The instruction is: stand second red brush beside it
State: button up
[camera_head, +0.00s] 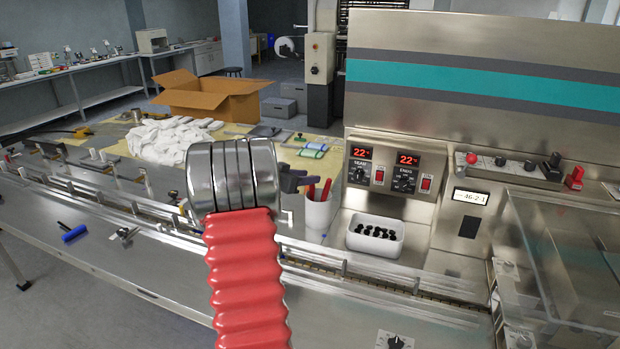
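A white cup (318,213) stands on the machine's metal deck, right of my wrist. Two red handles show at its mouth: one upright red brush (326,190) and another red one (311,192) just left of it. Their lower ends are hidden in the cup. My gripper (303,179) shows as a dark shape poking out right of my metal wrist, at the cup's upper left. Its tip is close to the left red handle; I cannot tell if it touches or holds it. Most of the gripper is hidden behind my wrist.
A white tub (375,225) of black pieces stands right of the cup, below the heater dials. A rail runs in front. A blue-handled tool (74,233) lies at left. White cloths (172,141) and a cardboard box (208,98) are behind.

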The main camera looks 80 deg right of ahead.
jog(key=v, duration=1.1)
jog(key=shift+a, duration=0.2)
jog(key=shift+w, duration=0.1)
dwell(1.0)
